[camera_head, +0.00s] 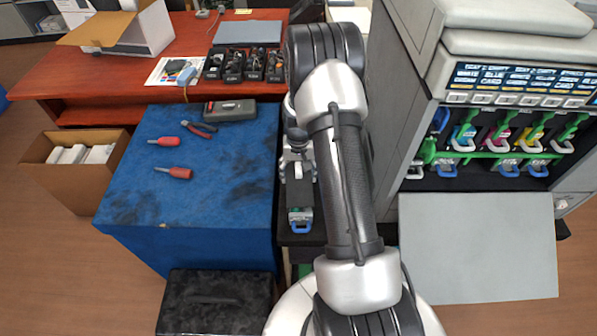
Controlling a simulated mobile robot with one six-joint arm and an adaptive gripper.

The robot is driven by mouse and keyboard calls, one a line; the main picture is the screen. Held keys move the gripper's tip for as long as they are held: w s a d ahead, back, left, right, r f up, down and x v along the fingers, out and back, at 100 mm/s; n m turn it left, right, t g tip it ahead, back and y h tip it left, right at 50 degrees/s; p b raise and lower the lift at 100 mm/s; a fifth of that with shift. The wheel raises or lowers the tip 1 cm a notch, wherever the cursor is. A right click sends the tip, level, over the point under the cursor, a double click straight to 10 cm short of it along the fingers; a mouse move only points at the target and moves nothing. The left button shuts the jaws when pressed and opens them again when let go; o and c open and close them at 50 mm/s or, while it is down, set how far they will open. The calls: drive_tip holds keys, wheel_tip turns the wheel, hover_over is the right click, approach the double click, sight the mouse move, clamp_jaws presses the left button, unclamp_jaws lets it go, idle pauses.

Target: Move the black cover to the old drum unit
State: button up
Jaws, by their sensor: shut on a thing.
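My gripper (297,150) is partly hidden by my arm, above a narrow dark stand between the blue-covered table and the printer. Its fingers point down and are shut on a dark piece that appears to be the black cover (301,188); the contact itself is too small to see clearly. A long unit with a blue handle (300,226), apparently the old drum unit, lies on the stand with its handle toward me. The dark piece lies along or just over it; I cannot tell whether they touch.
The open printer (510,110) at right shows coloured cartridges and blue handles; its front flap (478,245) is lowered. The blue-covered table (215,190) holds red screwdrivers, pliers and a dark case (230,111). Several black units (235,65) stand on the desk behind. A cardboard box (75,165) is at left.

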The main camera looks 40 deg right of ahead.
drive_tip(key=shift+f, duration=0.3)
drive_tip(key=o, duration=1.1)
